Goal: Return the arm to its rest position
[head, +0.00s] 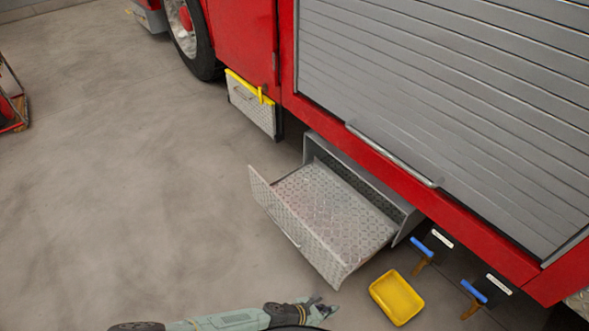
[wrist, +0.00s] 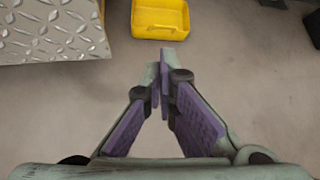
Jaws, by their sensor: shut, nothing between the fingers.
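My gripper (head: 325,309) is at the bottom of the head view, low over the floor in front of the open drawer. In the wrist view my gripper (wrist: 161,68) shows two fingers with purple pads, their tips together and nothing between them. My arm reaches in from the bottom edge of the head view. The open metal drawer (head: 318,207) with a tread-plate surface stands just beyond my gripper and looks empty. Its corner also shows at the upper left of the wrist view (wrist: 55,30).
A yellow tray (head: 397,297) lies on the floor right of my gripper, ahead of the fingertips in the wrist view (wrist: 160,20). The red truck (head: 243,40) with a grey shutter (head: 450,90) stands behind. Two blue-handled valves (head: 422,246) (head: 474,291) are at right.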

